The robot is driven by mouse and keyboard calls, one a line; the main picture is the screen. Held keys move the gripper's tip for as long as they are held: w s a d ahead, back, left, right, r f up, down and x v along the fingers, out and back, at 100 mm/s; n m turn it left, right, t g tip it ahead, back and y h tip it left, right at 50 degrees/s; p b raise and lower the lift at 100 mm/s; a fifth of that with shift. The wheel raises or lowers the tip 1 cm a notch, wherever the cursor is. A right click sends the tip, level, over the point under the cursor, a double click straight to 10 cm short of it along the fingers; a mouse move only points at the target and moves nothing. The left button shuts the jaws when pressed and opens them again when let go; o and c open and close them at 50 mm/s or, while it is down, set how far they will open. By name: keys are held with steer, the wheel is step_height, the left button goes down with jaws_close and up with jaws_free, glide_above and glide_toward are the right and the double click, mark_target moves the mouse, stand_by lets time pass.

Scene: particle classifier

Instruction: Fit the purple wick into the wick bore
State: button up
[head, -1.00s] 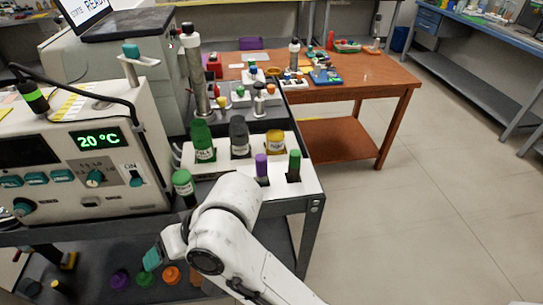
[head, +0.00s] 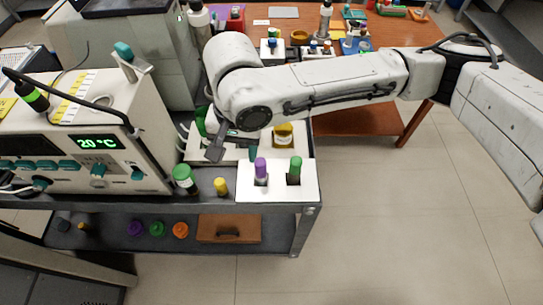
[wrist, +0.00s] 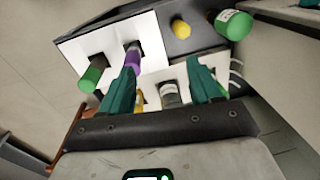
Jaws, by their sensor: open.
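The purple wick (head: 261,168) stands upright in a square hole of the white holder (head: 246,189), beside a green wick (head: 295,170). In the wrist view the purple wick (wrist: 132,58) is close to the tip of the left finger, and the green wick (wrist: 92,75) is farther left. My gripper (head: 236,152) is over the rack, just behind and left of the purple wick. Its teal fingers (wrist: 163,72) are apart with nothing held between them. I cannot pick out the wick bore in these views.
A yellow piece (head: 221,186) and a green-capped bottle (head: 185,178) stand left of the holder. The instrument reading 20 °C (head: 98,143) stands at the left. Floor is clear at the right.

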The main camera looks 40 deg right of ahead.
steer(key=m+h, duration=0.1)
glide_above(261, 169)
steer(key=w, duration=0.1)
steer(key=shift+w+d+f+g, duration=0.1)
steer(key=shift+w+f+g, duration=0.1)
steer(key=shift+f+g, duration=0.2)
steer(key=f, duration=0.4)
steer(key=shift+d+f+p, duration=0.2)
steer(key=shift+p, duration=0.1)
steer(key=shift+f+p, duration=0.55)
steer(key=shift+f, duration=2.6)
steer(key=shift+c, duration=0.4)
jaws_close()
